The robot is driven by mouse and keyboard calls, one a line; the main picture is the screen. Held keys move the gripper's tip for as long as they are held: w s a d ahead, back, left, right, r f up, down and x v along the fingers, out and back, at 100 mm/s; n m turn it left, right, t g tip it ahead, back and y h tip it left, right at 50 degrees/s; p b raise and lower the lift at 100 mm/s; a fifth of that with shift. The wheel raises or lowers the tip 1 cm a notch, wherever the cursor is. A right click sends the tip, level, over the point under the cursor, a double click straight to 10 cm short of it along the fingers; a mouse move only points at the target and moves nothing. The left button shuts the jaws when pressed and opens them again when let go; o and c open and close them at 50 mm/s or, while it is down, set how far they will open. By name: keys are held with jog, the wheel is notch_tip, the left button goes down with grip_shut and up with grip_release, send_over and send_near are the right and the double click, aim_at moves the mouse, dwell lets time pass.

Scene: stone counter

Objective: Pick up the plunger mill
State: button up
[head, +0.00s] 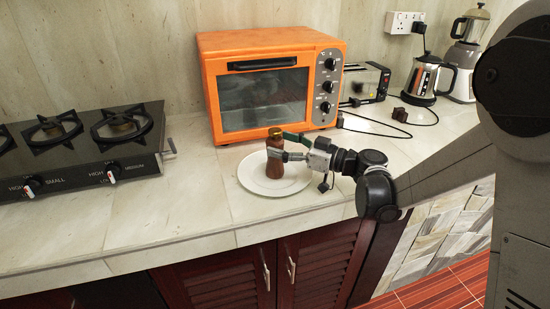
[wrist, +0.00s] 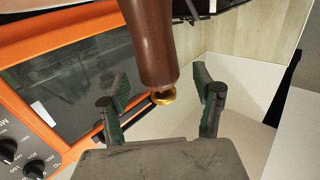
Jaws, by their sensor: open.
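The plunger mill (head: 275,170) is a dark brown wooden mill with a gold knob on top. It stands upright on a white plate (head: 250,181) in front of the oven. In the wrist view the mill (wrist: 152,45) comes down from the top edge, with its gold knob (wrist: 163,96) near the middle. My gripper (head: 287,147) reaches in from the right at the mill's upper part. Its two fingers are apart, one on each side of the mill in the wrist view (wrist: 158,84). Gaps show there between fingers and mill. The mill's lower end is outside the wrist view.
An orange toaster oven (head: 215,110) stands close behind the plate. A black gas stove (head: 80,150) is at the left. A toaster (head: 367,82), a kettle (head: 424,78) and a blender (head: 467,60) stand at the back right. The counter left of the plate is clear.

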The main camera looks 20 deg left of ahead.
jog(key=shift+w+a, duration=0.25)
jog(key=shift+a, duration=0.95)
jog(key=shift+c, duration=0.4)
grip_shut()
